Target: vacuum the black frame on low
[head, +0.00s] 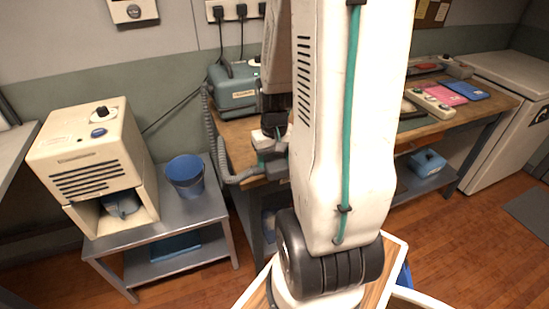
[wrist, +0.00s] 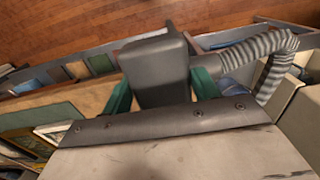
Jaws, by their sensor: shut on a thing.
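My gripper (wrist: 162,92) has its green fingers on both sides of a dark grey vacuum nozzle (wrist: 158,62) and is shut on it. In the head view my gripper (head: 268,146) is at the left end of the wooden workbench, partly hidden by my arm. A ribbed grey hose (wrist: 272,68) runs from the nozzle; it also shows in the head view (head: 215,135). The teal vacuum unit (head: 235,88) stands at the back left of the bench. I cannot clearly make out the black frame; my arm hides the bench's middle.
A beige machine (head: 88,160) and blue bucket (head: 185,175) stand on a low metal table (head: 150,232) at left. Pink (head: 446,93) and blue (head: 466,88) panels and a control strip (head: 430,104) lie on the bench at right. Wooden floor (head: 450,250) is open in front.

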